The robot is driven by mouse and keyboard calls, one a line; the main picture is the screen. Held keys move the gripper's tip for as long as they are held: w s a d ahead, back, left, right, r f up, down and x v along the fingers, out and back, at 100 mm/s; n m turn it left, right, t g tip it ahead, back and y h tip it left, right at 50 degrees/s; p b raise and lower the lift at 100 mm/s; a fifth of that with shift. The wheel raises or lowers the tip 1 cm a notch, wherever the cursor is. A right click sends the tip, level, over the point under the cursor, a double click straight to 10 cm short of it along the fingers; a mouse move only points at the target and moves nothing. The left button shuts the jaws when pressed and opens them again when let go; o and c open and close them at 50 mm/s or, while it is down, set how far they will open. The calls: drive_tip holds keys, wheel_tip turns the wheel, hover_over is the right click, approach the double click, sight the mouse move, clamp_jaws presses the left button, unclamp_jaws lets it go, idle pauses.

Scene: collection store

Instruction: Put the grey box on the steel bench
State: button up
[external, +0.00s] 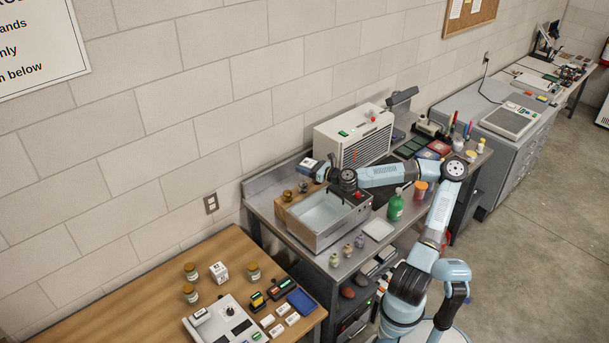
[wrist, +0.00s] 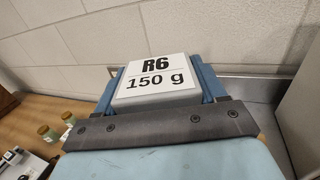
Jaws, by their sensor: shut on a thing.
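My gripper (wrist: 160,92) is shut on a light grey box (wrist: 158,82) labelled "R6 150 g", with a blue finger on each side of it. In the external view the small box (external: 306,164) is at the end of my arm, in my gripper (external: 317,172). It appears held in the air above the rear left part of the steel bench (external: 264,208), behind or over an open-topped basin. The exact height above the bench is hard to tell. The underside of the box is hidden.
The steel bench carries the open basin (external: 318,240), small bottles (external: 347,250), a green bottle (external: 395,207), a white tray (external: 379,230) and a vented white unit (external: 354,138). A wooden table (external: 130,275) with jars and a scale stands at the left.

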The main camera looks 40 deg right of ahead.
drive_tip(key=s+d+r+h, duration=0.1)
drive_tip(key=s+d+r, duration=0.1)
drive_tip(key=s+d, duration=0.6)
drive_tip(key=s+d+r+m+h, duration=0.1)
drive_tip(key=s+d, duration=0.2)
drive_tip(key=d, duration=0.8)
drive_tip(key=s+d+r, duration=0.2)
drive_tip(key=s+d, duration=0.4)
drive_tip(key=d, duration=0.4)
drive_tip(key=s+d+r+m+h, duration=0.1)
drive_tip(key=s+d+r, duration=0.25)
drive_tip(key=s, duration=0.55)
drive_tip(key=s+d+r+m+h, duration=0.15)
drive_tip(key=s+d, duration=0.25)
drive_tip(key=s, duration=0.6)
drive_tip(key=s+d+r+h, duration=0.1)
drive_tip(key=s+d+r, duration=0.25)
drive_tip(key=s, duration=0.55)
wheel_tip(320, 180, down, 31)
drive_tip(key=shift+t, duration=0.4)
drive_tip(key=w, duration=3.1)
drive_tip(key=shift+w, duration=0.4)
drive_tip(key=shift+f, duration=1.7)
